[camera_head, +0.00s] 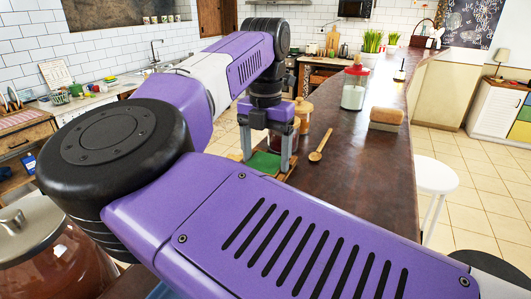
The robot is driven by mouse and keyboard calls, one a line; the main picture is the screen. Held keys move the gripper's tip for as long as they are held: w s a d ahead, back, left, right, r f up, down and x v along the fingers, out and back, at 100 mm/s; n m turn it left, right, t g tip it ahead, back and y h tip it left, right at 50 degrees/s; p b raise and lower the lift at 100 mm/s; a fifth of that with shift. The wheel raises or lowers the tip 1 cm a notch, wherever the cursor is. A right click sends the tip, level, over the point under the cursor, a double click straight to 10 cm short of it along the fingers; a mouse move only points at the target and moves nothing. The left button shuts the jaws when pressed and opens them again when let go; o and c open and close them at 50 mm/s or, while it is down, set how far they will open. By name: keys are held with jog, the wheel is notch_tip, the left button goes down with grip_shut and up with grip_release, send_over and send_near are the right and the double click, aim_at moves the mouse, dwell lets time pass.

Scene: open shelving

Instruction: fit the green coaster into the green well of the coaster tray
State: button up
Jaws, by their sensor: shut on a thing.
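My gripper (267,158) points down over the dark brown counter, with its two grey fingers on either side of a flat green piece. I take this piece to be the green coaster (263,164), and the gripper is shut on it. A strip of light wood, which looks like the edge of the coaster tray (289,177), shows by the right finger. My purple arm hides most of the tray and its wells. I cannot tell whether the coaster is above the green well or in it.
A wooden spoon (320,147) lies just right of the gripper. A red-lidded glass jar (354,90) and a tan block (386,117) stand farther back. A large glass jar (50,255) is at lower left. The counter right of the spoon is clear.

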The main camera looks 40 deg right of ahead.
aim_at(266, 162)
jog(key=shift+f, duration=0.2)
jog(key=o, duration=1.3)
jog(key=shift+r, duration=0.1)
notch_tip(266, 162, up, 12)
jog(key=shift+r+b, duration=0.15)
jog(key=shift+b, duration=0.7)
